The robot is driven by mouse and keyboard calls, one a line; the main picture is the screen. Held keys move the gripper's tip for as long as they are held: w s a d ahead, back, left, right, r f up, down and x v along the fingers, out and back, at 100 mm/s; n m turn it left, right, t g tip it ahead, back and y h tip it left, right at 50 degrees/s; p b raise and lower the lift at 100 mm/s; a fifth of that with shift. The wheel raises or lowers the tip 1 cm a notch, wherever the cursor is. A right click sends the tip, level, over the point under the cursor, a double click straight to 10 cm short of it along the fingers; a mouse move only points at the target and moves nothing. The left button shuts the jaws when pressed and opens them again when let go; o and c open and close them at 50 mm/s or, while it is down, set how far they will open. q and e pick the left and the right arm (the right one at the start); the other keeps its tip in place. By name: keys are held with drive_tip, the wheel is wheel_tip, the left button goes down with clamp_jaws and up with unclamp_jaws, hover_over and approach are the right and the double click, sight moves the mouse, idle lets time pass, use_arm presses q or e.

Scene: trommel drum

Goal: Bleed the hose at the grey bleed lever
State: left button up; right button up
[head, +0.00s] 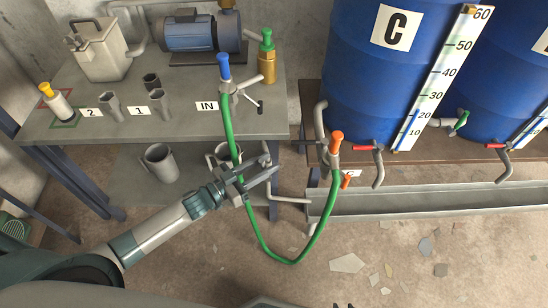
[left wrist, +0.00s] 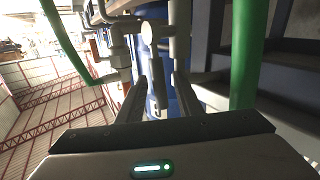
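A green hose (head: 291,262) hangs in a loop from the blue-topped fitting (head: 223,68) above the IN label to the orange-topped coupling (head: 336,138) at drum C. Beside the IN fitting is a grey valve body (head: 229,88) with small levers. One lever (head: 251,99) slants down right to a dark end; I cannot tell whether it is the bleed lever. My left gripper (head: 272,166) is open below the bench's front edge, near the hose. Its fingers (left wrist: 158,95) stand apart in the left wrist view, with grey pipework (left wrist: 119,45) beyond.
The bench (head: 190,127) carries a pump (head: 202,31), a jug (head: 99,52), grey cups (head: 110,107), a yellow-topped bottle (head: 57,102) and a green-topped brass bottle (head: 267,58). Blue drums (head: 365,90) with red-handled taps stand right, above a metal trough (head: 430,199). Floor in front is open, with debris.

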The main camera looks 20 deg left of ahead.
use_arm(q)
drive_tip(key=shift+x, duration=1.15)
drive_tip(key=shift+w+d, duration=0.35)
drive_tip(key=shift+w, duration=0.1)
drive_tip(key=shift+c, duration=0.3)
clamp_jaws()
